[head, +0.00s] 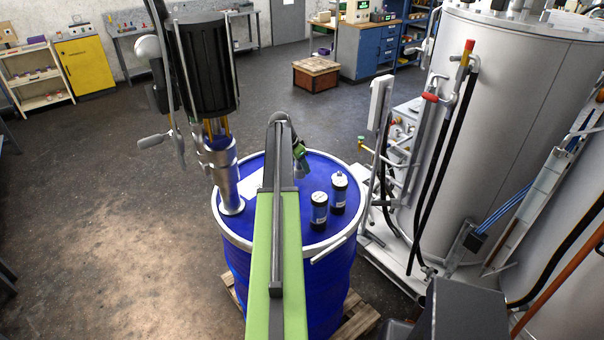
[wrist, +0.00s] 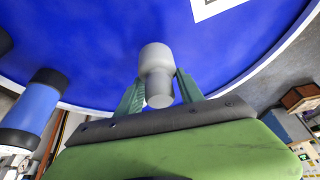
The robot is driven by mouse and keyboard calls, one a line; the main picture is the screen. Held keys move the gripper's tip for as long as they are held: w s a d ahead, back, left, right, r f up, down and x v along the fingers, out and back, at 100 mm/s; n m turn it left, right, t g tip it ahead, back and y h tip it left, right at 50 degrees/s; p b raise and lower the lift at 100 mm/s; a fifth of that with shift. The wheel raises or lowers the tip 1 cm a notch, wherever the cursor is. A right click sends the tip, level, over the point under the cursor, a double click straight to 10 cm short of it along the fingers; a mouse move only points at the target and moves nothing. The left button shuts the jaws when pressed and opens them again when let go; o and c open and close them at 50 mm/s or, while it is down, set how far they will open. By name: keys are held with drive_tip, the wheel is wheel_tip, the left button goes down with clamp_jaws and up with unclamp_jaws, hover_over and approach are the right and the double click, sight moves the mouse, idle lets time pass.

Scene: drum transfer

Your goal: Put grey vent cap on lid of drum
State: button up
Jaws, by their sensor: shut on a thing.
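The blue drum (head: 234,268) stands in the middle of the head view, with a pale rim around its blue lid (head: 256,170). The lid also fills the upper part of the wrist view (wrist: 90,50). My gripper (wrist: 158,84) has its green fingers on both sides of the grey vent cap (wrist: 156,62) and is shut on it. The cap is over the lid; I cannot tell whether it touches it. In the head view my gripper (head: 300,158) is above the lid's far right part, and the cap is not clearly seen.
A tall pump (head: 203,80) with a steel tube stands on the lid's left side. Two black and blue canisters (head: 319,211) (head: 339,192) stand on its right. A white label (wrist: 215,6) lies on the lid. A large steel tank (head: 490,130) with pipes stands right of the drum.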

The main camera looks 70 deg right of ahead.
sight(301, 171)
drive_tip(key=shift+f+b, duration=0.9)
drive_tip(key=shift+f, duration=0.65)
drive_tip(key=o, duration=1.4)
drive_tip(key=shift+r, duration=0.15)
drive_tip(key=shift+r+p, duration=0.3)
drive_tip(key=shift+p, duration=0.15)
drive_tip(key=p+v, duration=1)
drive_tip(key=v, duration=0.1)
drive_tip(key=shift+r+p, duration=0.3)
drive_tip(key=shift+p, duration=0.1)
drive_tip(key=shift+w+a, duration=0.1)
drive_tip(key=shift+w, duration=0.05)
